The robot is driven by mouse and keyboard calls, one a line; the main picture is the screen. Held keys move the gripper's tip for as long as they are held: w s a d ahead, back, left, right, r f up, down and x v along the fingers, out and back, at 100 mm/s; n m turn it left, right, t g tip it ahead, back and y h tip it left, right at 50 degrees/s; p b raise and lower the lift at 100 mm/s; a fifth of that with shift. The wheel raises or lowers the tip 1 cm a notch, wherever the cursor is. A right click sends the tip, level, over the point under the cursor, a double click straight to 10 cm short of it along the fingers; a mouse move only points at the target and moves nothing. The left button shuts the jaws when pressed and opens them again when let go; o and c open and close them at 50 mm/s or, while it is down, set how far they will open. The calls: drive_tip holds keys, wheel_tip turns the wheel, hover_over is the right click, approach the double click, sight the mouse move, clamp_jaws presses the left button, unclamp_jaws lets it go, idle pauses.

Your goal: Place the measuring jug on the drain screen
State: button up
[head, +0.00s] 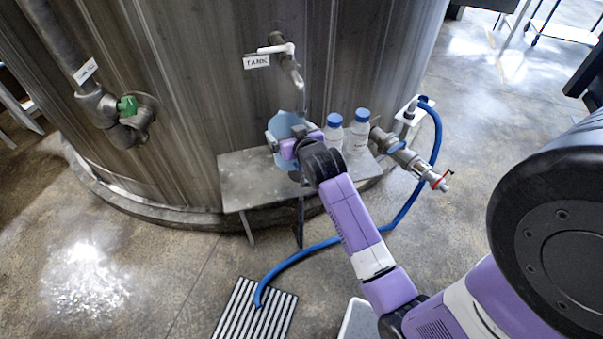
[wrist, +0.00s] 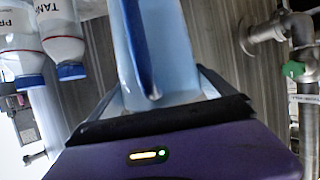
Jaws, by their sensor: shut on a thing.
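The measuring jug (head: 283,122) is light blue and stands at the shelf on the tank, below the tap. My gripper (head: 286,145) is shut on the jug. In the wrist view the jug (wrist: 178,60) fills the space between the fingers, with a darker blue strip on it. I cannot tell whether its base touches the shelf. The drain screen (head: 254,312) is a dark and white slatted grate on the floor at the bottom of the head view, partly cut off by the frame edge.
Two white bottles with blue caps (head: 357,132) stand on the metal shelf (head: 240,180) right of the jug. The tap (head: 285,62) hangs above. A blue hose (head: 318,246) runs over the floor to the screen. A pale bin (head: 357,322) is beside the screen.

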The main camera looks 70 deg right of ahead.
sight(298, 121)
drive_tip(key=shift+m+g+h, duration=0.3)
drive_tip(key=shift+m+h, duration=0.1)
drive_tip(key=shift+m, duration=0.1)
drive_tip(key=s+d, duration=0.1)
drive_tip(key=s+d+r, duration=0.1)
drive_tip(key=d, duration=0.1)
drive_tip(key=shift+d, duration=0.2)
wheel_tip(298, 121, down, 10)
drive_tip(key=shift+s+d+r, duration=0.1)
drive_tip(key=shift+f, duration=0.25)
drive_tip(key=o, duration=1.6)
drive_tip(key=shift+r, duration=0.15)
